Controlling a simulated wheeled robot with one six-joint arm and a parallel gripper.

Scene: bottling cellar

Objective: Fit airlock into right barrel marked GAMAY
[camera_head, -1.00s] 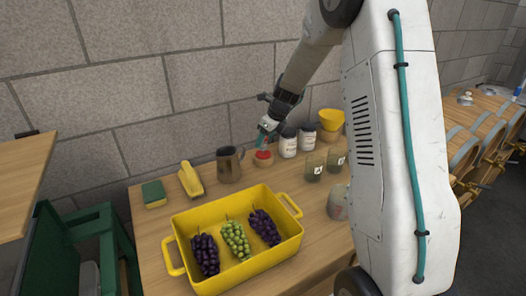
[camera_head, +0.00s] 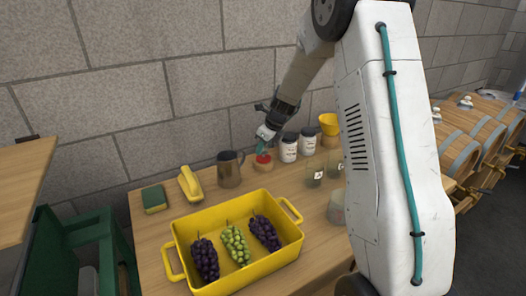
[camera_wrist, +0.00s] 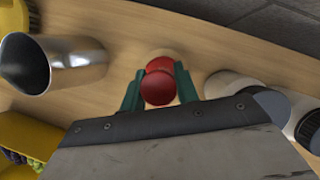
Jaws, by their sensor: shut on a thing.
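My gripper (camera_head: 263,147) points down at the back of the table, its teal fingers closed on a red, round-topped piece (camera_head: 263,158), likely the airlock. In the wrist view the red piece (camera_wrist: 158,84) sits between the two fingers (camera_wrist: 158,90). Barrels (camera_head: 484,131) lie on a rack at the far right, partly behind my arm. Small pale fittings (camera_head: 466,102) stand on their tops. No GAMAY label is legible.
A metal jug (camera_head: 229,169) stands left of my gripper, white jars (camera_head: 288,148) close to its right. A yellow crate (camera_head: 205,286) with grapes fills the table front. A sponge (camera_head: 154,199), yellow brush-like item (camera_head: 190,183), glasses (camera_head: 314,172) and yellow funnel-like piece (camera_head: 328,123) stand around. A stone wall is behind.

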